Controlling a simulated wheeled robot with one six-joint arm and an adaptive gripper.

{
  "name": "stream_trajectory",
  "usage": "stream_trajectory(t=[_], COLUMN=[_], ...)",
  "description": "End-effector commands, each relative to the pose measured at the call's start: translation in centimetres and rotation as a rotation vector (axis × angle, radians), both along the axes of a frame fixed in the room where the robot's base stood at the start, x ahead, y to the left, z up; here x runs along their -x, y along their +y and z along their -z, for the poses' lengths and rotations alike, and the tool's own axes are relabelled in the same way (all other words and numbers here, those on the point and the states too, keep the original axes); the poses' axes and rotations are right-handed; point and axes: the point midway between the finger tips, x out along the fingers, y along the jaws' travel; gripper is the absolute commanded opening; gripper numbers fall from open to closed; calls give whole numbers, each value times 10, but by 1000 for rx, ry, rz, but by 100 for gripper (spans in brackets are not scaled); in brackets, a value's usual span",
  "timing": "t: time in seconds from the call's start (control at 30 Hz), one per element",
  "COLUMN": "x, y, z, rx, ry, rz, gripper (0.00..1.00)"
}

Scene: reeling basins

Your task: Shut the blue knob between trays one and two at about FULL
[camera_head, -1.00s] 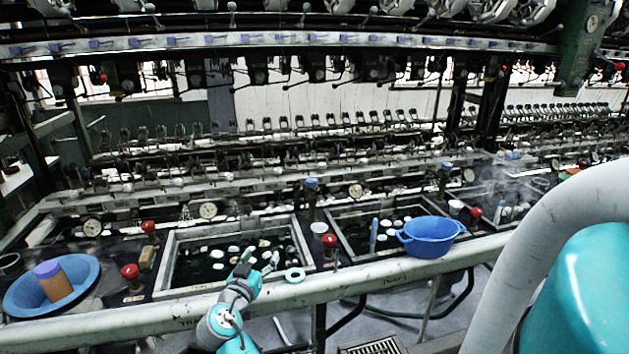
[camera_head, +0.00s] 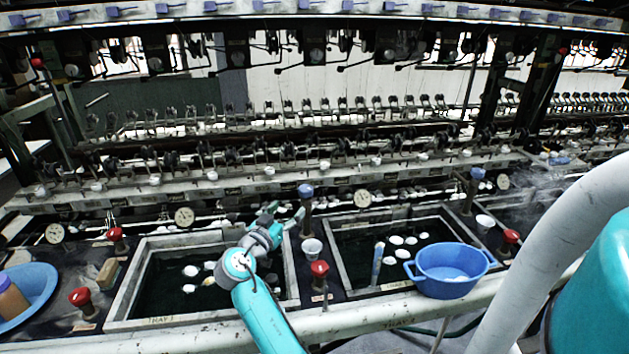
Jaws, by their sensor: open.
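A blue knob (camera_head: 305,190) tops a dark upright post between the left tray (camera_head: 123,290) and the right tray (camera_head: 338,268). A second blue knob (camera_head: 477,173) stands beyond the right tray's far right corner. My gripper (camera_head: 286,212) is open and empty over the far right part of the left tray. It is just left of and slightly lower than the first knob in the picture, with a small gap showing. Any scale marks at the knob cannot be read.
Red knobs (camera_head: 319,268) stand near the front and sides of the trays. A white cup (camera_head: 312,248) stands below the blue knob's post. A blue basin (camera_head: 448,268) sits at the right tray's front right corner. Gauges (camera_head: 362,198) line the back.

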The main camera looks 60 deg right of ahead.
Motion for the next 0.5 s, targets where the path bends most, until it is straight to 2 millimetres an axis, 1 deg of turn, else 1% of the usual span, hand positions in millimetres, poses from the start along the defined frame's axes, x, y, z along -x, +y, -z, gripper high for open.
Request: stream_trajectory(t=[0.17,0.27,0.37,0.5], x=[0,-1,-2,-4], y=[-3,-12,-26,-52], z=[0,0,0,0], rx=[0,0,-1,0], ry=[0,0,0,1], rz=[1,2,3,4], gripper=[71,71,71,71])
